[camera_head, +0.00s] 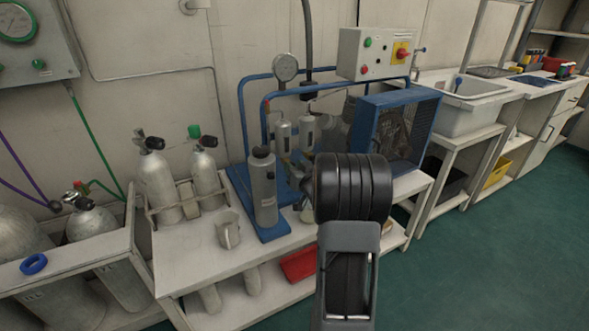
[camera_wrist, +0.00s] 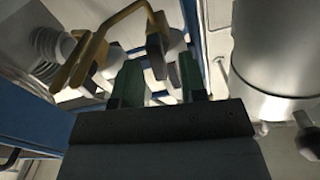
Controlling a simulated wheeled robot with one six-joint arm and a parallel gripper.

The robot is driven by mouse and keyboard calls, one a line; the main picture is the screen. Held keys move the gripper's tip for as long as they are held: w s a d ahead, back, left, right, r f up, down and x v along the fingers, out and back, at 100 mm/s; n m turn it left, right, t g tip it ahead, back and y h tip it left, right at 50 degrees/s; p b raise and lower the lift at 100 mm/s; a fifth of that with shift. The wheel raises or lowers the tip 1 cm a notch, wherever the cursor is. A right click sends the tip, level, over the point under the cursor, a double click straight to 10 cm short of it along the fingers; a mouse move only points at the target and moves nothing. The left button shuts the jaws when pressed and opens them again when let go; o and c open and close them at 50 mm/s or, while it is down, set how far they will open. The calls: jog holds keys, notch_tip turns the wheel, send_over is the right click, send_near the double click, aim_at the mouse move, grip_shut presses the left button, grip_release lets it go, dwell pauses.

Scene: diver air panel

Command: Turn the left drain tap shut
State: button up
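In the wrist view my gripper (camera_wrist: 162,78) is open, with two green fingers apart and a gap between them. Ahead of the fingertips is a brass fitting (camera_wrist: 155,42) with a bent brass pipe (camera_wrist: 105,40). A dark flat piece, possibly a tap handle (camera_wrist: 173,74), shows in the gap near the right finger; I cannot tell whether it touches. In the head view brass fittings (camera_head: 291,170) show below the small filter canisters, partly hidden by my arm. The gripper's fingers are hidden there. I cannot tell for certain which tap is the left drain tap.
A tall grey cylinder (camera_head: 263,188) stands left of my arm; a large pale cylinder (camera_wrist: 272,50) is close on the right in the wrist view. The blue compressor frame (camera_head: 425,120) is behind right. A metal jug (camera_head: 228,232) stands on the white bench (camera_head: 190,268).

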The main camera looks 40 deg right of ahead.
jog(key=shift+c, duration=0.2)
grip_shut()
dwell(0.4)
jog(key=shift+d+f+m+p, duration=0.15)
jog(key=shift+m+p, duration=1.45)
jog(key=shift+m, duration=1.05)
jog(key=shift+d+f+m+p, duration=0.2)
jog(key=shift+m+p, duration=1.45)
jog(key=shift+m, duration=0.95)
jog(key=shift+d+f+m+p, duration=0.15)
jog(key=shift+m+p, duration=1.45)
jog(key=shift+m, duration=1.35)
